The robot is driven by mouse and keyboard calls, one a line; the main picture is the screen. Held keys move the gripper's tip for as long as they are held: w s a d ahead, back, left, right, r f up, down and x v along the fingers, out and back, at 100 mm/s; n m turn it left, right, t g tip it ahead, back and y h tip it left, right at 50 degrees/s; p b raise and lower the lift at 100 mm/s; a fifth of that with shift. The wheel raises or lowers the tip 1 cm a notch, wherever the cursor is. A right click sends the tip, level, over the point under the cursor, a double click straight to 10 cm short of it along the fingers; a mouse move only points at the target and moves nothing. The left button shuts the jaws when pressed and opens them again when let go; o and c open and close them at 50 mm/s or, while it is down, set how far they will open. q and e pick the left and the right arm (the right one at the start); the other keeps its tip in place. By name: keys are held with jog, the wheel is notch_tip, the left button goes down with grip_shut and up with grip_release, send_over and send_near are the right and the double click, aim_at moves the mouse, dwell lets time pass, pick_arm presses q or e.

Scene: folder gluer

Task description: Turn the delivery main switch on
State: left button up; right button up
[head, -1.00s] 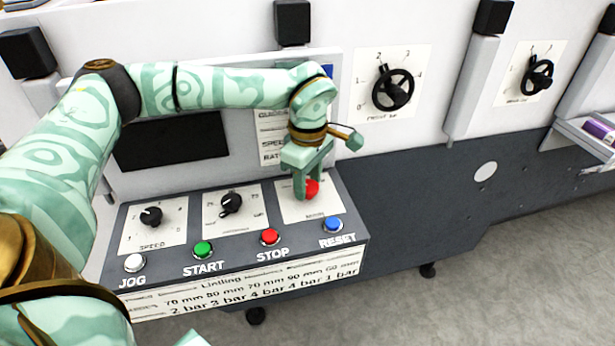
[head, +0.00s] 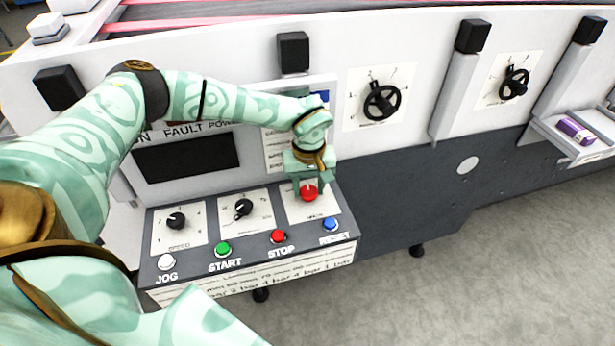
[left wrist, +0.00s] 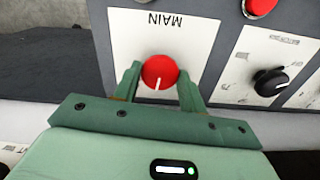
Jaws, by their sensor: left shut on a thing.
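The main switch is a round red knob (head: 309,192) on a white plate at the right end of the control panel. In the left wrist view the red knob (left wrist: 159,72) sits under the upside-down word MAIN, and its white mark points down toward my gripper's palm. My left gripper (head: 308,188) reaches down to the knob, and it also shows in the left wrist view (left wrist: 158,82). Its green fingers are shut on the knob from both sides. My right gripper is not in view.
The sloped panel (head: 203,247) also has two black dials (head: 176,221), a white JOG button (head: 166,262), green START (head: 223,249), red STOP (head: 278,237) and blue RESET (head: 330,224). A dark screen (head: 187,157) stands behind. Black handwheels (head: 381,101) are to the right.

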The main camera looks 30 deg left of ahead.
aim_at(309, 190)
pick_arm(q)
jog(key=m+p, duration=0.2)
jog(key=m, duration=0.1)
jog(key=shift+r+m, duration=0.2)
jog(key=shift+m, duration=0.1)
jog(key=shift+f+m+p, duration=0.15)
jog(key=shift+m+p, duration=0.95)
jog(key=shift+m, duration=0.8)
jog(key=o, duration=1)
notch_tip(309, 190, up, 16)
jog(key=shift+r+p, duration=0.15)
jog(key=shift+p, duration=0.15)
